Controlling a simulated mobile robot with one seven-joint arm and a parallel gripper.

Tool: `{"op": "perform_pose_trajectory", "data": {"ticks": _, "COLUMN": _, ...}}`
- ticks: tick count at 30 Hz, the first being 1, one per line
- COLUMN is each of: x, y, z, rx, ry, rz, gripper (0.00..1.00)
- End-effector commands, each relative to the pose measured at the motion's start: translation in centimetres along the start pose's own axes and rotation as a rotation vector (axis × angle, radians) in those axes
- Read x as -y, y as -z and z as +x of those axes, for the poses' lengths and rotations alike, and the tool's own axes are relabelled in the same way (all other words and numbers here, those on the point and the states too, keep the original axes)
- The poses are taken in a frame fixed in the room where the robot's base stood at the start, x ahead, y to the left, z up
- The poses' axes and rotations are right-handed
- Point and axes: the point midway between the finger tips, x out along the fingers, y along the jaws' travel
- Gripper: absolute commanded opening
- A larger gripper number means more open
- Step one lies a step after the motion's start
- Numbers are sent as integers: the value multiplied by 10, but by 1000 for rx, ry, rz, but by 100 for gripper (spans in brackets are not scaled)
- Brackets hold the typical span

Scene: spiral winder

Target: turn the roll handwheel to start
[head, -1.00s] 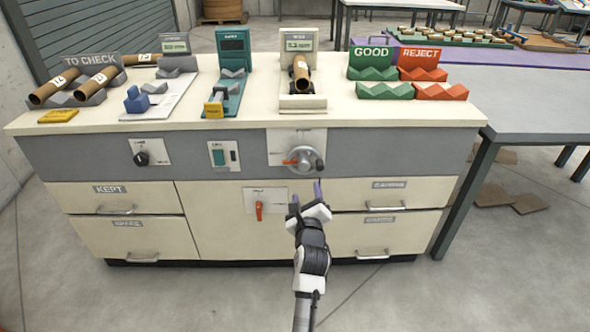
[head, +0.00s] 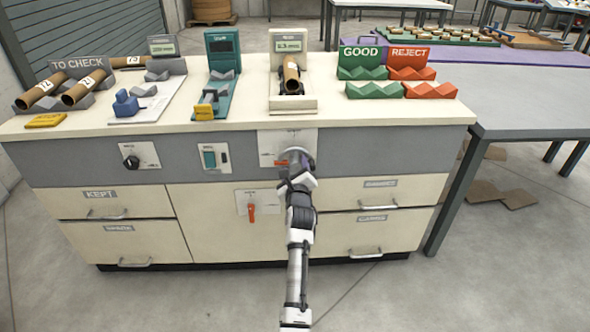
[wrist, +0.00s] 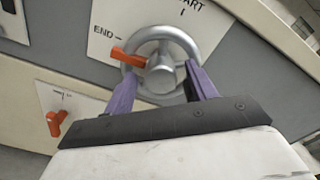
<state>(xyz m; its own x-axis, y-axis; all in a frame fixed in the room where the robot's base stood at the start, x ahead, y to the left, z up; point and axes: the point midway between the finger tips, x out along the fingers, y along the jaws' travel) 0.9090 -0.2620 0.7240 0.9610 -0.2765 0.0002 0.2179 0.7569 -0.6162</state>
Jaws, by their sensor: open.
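The roll handwheel is a grey metal ring with a hub and an orange pointer, and it shows in the wrist view (wrist: 186,41). Its white plate (wrist: 101,45) is marked END at the left and, partly cut off, START at the top. The orange pointer (wrist: 128,59) points left, near END. My gripper (wrist: 161,80) is open, its two purple fingers on either side of the hub at the wheel's lower part. I cannot tell whether they touch the rim.
An orange lever (head: 251,212) on a white plate is below and left of the wheel. A black knob (head: 131,162) and a green switch (head: 210,158) are farther left. A cardboard tube (head: 291,72) rests in a stand on the bench top above. Drawers lie below.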

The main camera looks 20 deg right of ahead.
Motion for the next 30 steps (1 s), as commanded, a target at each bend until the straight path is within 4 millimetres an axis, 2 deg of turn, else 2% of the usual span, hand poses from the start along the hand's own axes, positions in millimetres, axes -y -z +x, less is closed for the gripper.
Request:
{"op": "perform_pose_trajectory", "data": {"ticks": 2, "x": 0, "y": 0, "z": 0, "rx": 0, "ry": 0, "rz": 0, "gripper": 56}}
{"op": "perform_pose_trajectory", "data": {"ticks": 12, "x": 0, "y": 0, "z": 0, "rx": 0, "ry": 0, "rz": 0, "gripper": 13}}
{"op": "perform_pose_trajectory", "data": {"ticks": 22, "x": 0, "y": 0, "z": 0, "rx": 0, "ry": 0, "rz": -41, "gripper": 12}}
{"op": "perform_pose_trajectory", "data": {"ticks": 30, "x": -2, "y": 1, "z": 0, "rx": 0, "ry": 0, "rz": -209, "gripper": 12}}
